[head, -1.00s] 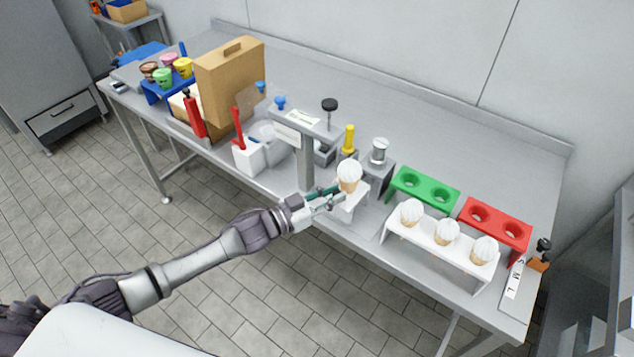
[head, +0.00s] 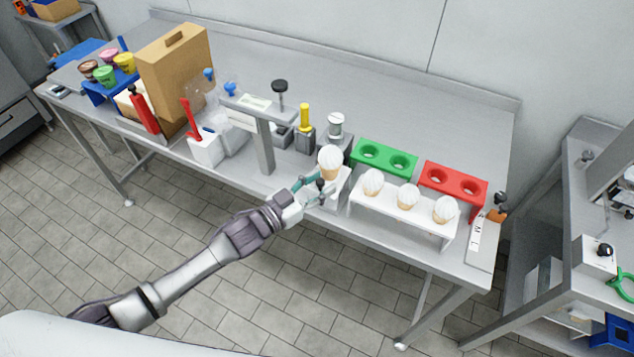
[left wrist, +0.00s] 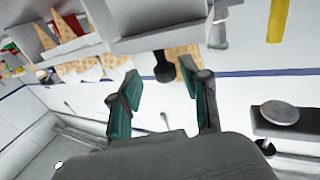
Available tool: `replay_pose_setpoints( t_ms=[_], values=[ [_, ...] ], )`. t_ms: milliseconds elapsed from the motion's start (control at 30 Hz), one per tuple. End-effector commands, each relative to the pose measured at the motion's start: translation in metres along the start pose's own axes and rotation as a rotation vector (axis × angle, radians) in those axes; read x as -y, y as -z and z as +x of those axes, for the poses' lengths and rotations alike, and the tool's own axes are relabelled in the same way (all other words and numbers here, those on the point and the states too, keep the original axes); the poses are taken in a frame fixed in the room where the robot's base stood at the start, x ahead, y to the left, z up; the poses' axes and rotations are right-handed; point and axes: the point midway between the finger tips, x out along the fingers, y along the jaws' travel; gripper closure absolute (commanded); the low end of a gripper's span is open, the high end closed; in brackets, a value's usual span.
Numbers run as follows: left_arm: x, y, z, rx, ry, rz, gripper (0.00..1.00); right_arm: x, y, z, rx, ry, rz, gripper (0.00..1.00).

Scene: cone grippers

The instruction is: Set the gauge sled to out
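A grey T-shaped stand (head: 265,145) with a white label on its crossbar stands at the table's front edge. To its right a white-topped cone (head: 330,162) sits upright on a small white holder (head: 338,188), which looks like the gauge sled; I cannot confirm that. A small black knob (head: 320,185) shows in front of the holder and also in the left wrist view (left wrist: 163,68). My left gripper (head: 314,191) is at the knob. In the left wrist view its teal fingers (left wrist: 157,95) are spread, with the knob beyond and between their tips; contact is not clear. My right gripper is not seen.
A white rack (head: 405,218) with several cones, a green holder (head: 384,157) and a red holder (head: 453,184) stand to the right. An S-M-L plate (head: 482,245) lies at the right end. A brown box (head: 175,75) stands left. The back of the table is bare.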

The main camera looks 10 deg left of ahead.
Motion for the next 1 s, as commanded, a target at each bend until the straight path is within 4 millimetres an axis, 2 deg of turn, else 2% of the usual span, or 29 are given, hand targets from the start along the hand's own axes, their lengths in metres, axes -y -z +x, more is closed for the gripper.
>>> replay_pose_setpoints(
  t_ms=[233,367,800,1000],
  values=[
    [0.002,0.000,-0.001,0.001,0.003,0.001,0.53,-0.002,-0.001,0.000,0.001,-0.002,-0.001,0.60],
    [0.002,-0.001,-0.011,0.003,0.003,0.001,0.53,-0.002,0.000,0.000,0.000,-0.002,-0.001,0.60],
    [0.000,-0.001,-0.098,0.005,0.001,0.001,0.53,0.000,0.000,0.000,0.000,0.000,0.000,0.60],
    [0.000,0.000,-0.117,0.002,0.001,0.001,0.53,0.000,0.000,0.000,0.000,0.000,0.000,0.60]
  ],
)
